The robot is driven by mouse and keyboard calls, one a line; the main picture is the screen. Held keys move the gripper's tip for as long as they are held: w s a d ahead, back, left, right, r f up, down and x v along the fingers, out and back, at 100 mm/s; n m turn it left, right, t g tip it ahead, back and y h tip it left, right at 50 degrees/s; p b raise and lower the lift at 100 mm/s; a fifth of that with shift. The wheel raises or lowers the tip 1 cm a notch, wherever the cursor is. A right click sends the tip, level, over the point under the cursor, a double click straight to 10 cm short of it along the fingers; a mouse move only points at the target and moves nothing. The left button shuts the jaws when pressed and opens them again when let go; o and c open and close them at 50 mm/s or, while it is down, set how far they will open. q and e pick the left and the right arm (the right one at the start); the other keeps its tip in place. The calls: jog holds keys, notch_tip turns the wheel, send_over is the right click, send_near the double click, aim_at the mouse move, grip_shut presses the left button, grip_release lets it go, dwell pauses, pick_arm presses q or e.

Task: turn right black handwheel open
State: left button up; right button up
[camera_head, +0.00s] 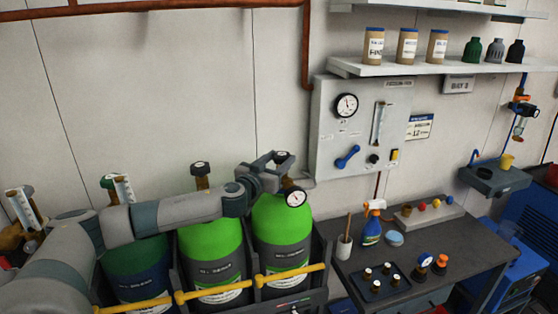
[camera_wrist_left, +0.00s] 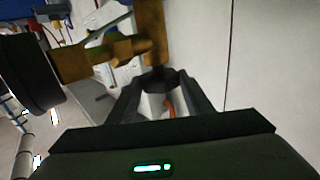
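The right green cylinder (camera_head: 283,219) stands in the rack. Its black handwheel (camera_head: 282,155) sits on top and is partly hidden by my left gripper (camera_head: 272,168). My left gripper comes in from the left, its fingers apart at either side of the handwheel. In the left wrist view, the dark fingers (camera_wrist_left: 162,88) reach toward a dark piece at the brass valve (camera_wrist_left: 150,32), which looks like the handwheel's edge. I cannot tell whether they press on it. My right gripper is in neither view.
A gauge (camera_head: 295,197) hangs close beside the gripper. Another green cylinder (camera_head: 211,262) with its own handwheel (camera_head: 200,168) stands left, under my arm. Yellow bars (camera_head: 290,275) cross the rack front. A wall panel (camera_head: 364,126) is behind; a workbench (camera_head: 440,250) with tools is right.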

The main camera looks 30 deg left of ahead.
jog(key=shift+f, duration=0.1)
